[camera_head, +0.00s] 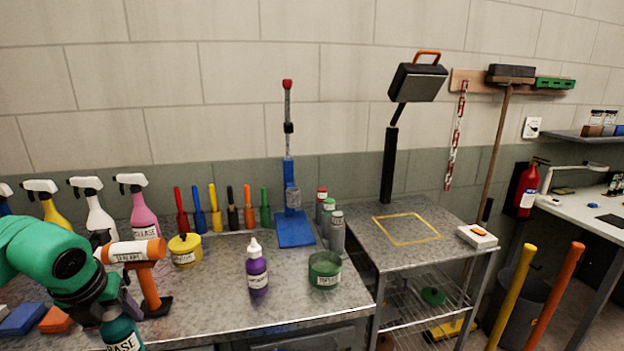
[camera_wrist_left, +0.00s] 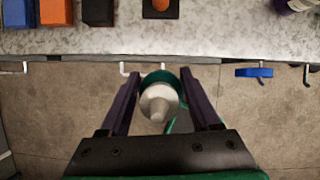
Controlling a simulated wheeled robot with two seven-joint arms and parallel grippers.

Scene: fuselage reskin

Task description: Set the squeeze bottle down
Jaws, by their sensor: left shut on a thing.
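My left gripper (camera_head: 117,310) is at the lower left of the head view, shut on a teal squeeze bottle (camera_head: 122,335) with a white label, partly cut off by the frame edge. In the left wrist view the bottle's pale cone nozzle (camera_wrist_left: 158,103) points toward the camera between the two dark fingers of the gripper (camera_wrist_left: 160,84). The held bottle appears over the floor, in front of the bench edge. A purple squeeze bottle (camera_head: 257,275) with a white tip stands upright on the metal bench (camera_head: 215,311). My right gripper is not in view.
A green tub (camera_head: 324,270) stands right of the purple bottle. Spray bottles (camera_head: 140,205) and a yellow pot (camera_head: 185,250) stand behind.

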